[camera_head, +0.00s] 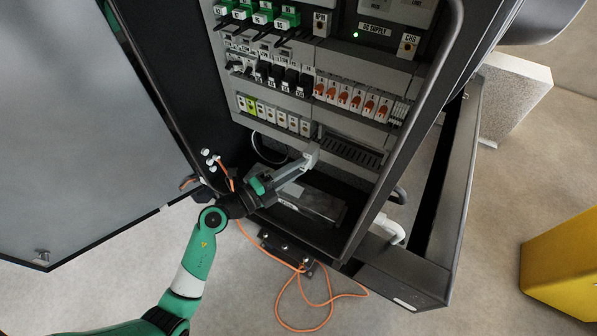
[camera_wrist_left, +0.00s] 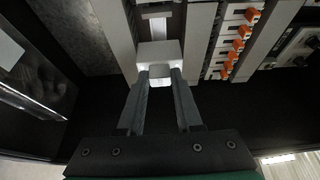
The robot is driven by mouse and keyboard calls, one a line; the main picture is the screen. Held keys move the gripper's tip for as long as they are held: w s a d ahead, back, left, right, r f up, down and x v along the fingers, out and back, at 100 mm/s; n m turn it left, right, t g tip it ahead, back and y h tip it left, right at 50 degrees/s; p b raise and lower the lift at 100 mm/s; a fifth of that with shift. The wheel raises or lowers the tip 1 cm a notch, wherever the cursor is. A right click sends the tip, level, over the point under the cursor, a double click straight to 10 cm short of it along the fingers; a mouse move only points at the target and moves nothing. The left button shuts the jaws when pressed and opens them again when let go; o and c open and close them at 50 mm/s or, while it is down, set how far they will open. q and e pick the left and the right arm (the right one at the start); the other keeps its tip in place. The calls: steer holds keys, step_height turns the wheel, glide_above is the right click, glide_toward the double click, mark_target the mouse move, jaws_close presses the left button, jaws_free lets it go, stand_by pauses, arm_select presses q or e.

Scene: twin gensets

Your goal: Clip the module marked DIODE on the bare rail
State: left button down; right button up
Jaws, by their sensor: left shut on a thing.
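My left gripper (camera_head: 285,175) reaches into the open cabinet from the lower left. It is shut on a light grey module (camera_head: 310,154), held by its near end. The module also shows in the left wrist view (camera_wrist_left: 158,56), between the two fingertips (camera_wrist_left: 160,80). Its marking cannot be read. In the wrist view a pale strip, apparently the bare rail (camera_wrist_left: 158,27), runs beyond the module between grey ducts. Whether the module touches it cannot be told. In the head view a dark slotted strip (camera_head: 350,151) lies right of the module. My right gripper is not in view.
Terminal blocks (camera_head: 270,115) stand left of the module. A row of orange-toggled breakers (camera_head: 350,98) is above, also close by in the wrist view (camera_wrist_left: 238,42). The cabinet's frame edge (camera_head: 405,140) is at the right. An orange cable (camera_head: 330,300) lies on the floor below.

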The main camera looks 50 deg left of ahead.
mark_target(306, 156)
arm_select(q)
steer(key=shift+w+a+f+b, duration=0.1)
steer(key=shift+w+a+b, duration=0.15)
steer(key=shift+w+b, duration=0.5)
steer(key=shift+w+a+f+b, duration=0.1)
steer(key=shift+w+a+b, duration=0.1)
steer(key=shift+w+b, duration=0.55)
steer(key=shift+w+a+b, duration=0.25)
steer(key=shift+w+b, duration=0.2)
steer(key=shift+w, duration=0.6)
steer(key=shift+w+a+r, duration=0.1)
steer(key=shift+w+r, duration=0.15)
steer(key=shift+w, duration=0.1)
steer(key=shift+w+a+p, duration=0.2)
steer(key=shift+w, duration=0.4)
steer(key=shift+w+a+p, duration=0.15)
steer(key=shift+w+p, duration=0.05)
steer(key=shift+w, duration=0.4)
steer(key=shift+s+p, duration=0.1)
steer(key=shift+p, duration=0.9)
steer(key=shift+w+a, duration=0.1)
steer(key=shift+w, duration=0.25)
steer(key=shift+p, duration=0.45)
steer(key=shift+w+f, duration=0.1)
steer(key=shift+w, duration=0.1)
steer(key=c, duration=0.5)
jaws_free()
steer(key=shift+a, duration=0.1)
